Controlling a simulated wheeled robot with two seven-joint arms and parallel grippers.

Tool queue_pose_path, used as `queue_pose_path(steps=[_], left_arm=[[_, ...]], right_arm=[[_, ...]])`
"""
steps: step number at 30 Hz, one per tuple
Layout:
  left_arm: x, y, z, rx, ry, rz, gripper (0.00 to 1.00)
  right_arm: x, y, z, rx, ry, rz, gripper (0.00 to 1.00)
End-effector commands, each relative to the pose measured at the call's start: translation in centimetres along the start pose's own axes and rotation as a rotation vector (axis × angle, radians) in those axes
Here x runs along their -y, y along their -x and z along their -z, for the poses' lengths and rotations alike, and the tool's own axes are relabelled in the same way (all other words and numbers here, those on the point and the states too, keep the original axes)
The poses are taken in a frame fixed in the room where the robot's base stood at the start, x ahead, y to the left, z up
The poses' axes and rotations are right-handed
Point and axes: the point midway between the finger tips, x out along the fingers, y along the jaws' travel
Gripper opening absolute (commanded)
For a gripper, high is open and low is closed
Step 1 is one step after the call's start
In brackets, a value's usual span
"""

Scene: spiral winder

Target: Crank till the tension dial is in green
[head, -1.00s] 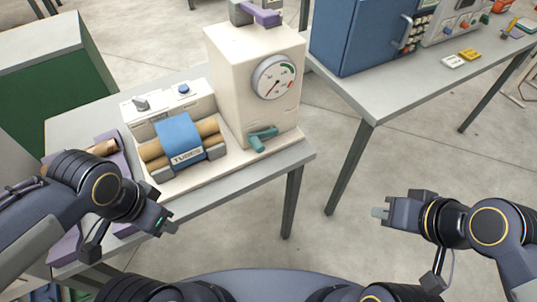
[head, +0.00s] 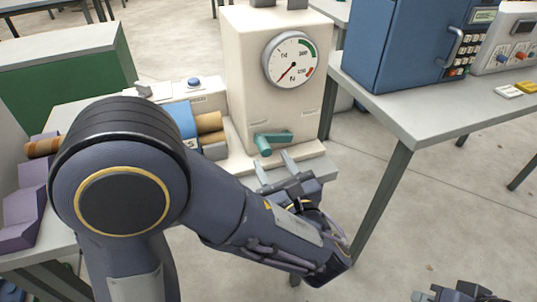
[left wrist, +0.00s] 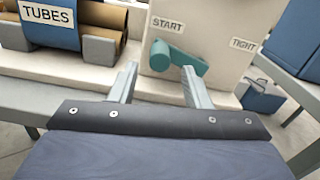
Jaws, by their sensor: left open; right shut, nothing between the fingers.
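The cream winder (head: 245,75) stands on a grey table and carries the round tension dial (head: 291,60). The dial's red needle points to the lower left, away from the green band at the upper right. The teal crank (head: 272,141) sits low on the winder's front; it also shows in the left wrist view (left wrist: 178,58), between labels START and TIGHT. My left gripper (head: 274,163) is open, its two fingers pointing at the crank from just in front, apart from it. My right gripper (head: 455,294) is partly in view at the bottom right edge, empty.
Cardboard tubes under a blue TUBES band (left wrist: 52,20) lie left of the crank, partly hidden by my left arm in the head view. A blue cabinet (head: 405,45) stands on another table at right. Open floor lies between the tables.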

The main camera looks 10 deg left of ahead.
Motion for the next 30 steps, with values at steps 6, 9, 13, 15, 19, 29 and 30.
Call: queue_pose_path(steps=[6,9,13,15,19,29,30], left_arm=[[-0.1,-3.4,0.1,-0.003,0.002,-0.003,0.44],[-0.1,-4.3,0.1,-0.002,0.002,-0.003,0.44],[0.0,-4.7,0.1,-0.003,0.002,0.0,0.44],[0.0,-4.8,0.1,-0.003,0.002,0.001,0.44],[0.0,-4.7,0.1,-0.003,0.002,0.0,0.44],[0.0,-4.7,0.1,-0.003,0.001,0.0,0.02],[0.0,-4.7,0.1,-0.003,0.001,0.0,0.0]], right_arm=[[-0.1,-0.2,-0.1,0.0,0.0,0.0,0.0],[-0.1,-0.3,-0.1,0.0,0.0,0.0,0.0],[-0.1,-0.3,-0.2,0.0,0.0,0.0,0.0],[-0.1,-0.3,-0.2,0.0,0.0,0.0,0.0],[-0.1,-0.3,-0.2,0.0,0.0,0.0,0.0],[-0.1,-0.3,-0.2,0.0,0.0,0.0,0.0],[-0.1,-0.3,-0.2,0.0,0.0,0.0,0.0]])
